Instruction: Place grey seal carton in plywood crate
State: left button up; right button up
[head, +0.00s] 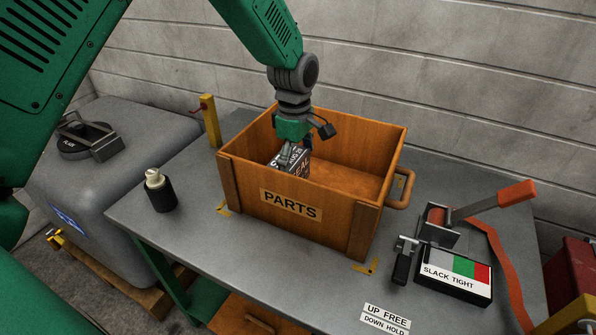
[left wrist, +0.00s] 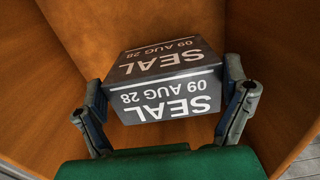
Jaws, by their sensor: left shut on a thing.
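The grey seal carton (left wrist: 168,85) is dark grey with white SEAL lettering and a date. My left gripper (head: 290,155) is shut on the carton, with one finger on each side of it in the left wrist view (left wrist: 166,108). In the head view the carton (head: 294,160) is inside the plywood crate (head: 236,186), in its left part and below the rim. The crate is an open orange-brown box with a PARTS label on its front. Whether the carton touches the crate floor is hidden by the front wall. My right gripper is not in view.
The crate stands on a grey table (head: 190,232). A black cylinder with a pale top (head: 160,192) is left of it. A strap ratchet with an orange handle (head: 480,208) and a SLACK TIGHT box (head: 455,274) are at the right. The crate's right side inside is empty.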

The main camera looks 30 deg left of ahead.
pick_arm(q)
jog(key=f, duration=0.2)
jog(key=shift+a+f, duration=0.25)
jog(key=shift+f, duration=0.05)
jog(key=shift+c, duration=0.6)
jog(key=o, duration=1)
jog(key=shift+s, duration=0.1)
jog(key=shift+d, duration=0.15)
notch_tip(320, 180, up, 12)
jog(key=shift+r+p, duration=0.1)
jog(key=shift+p, duration=0.8)
jog(key=shift+a, duration=0.2)
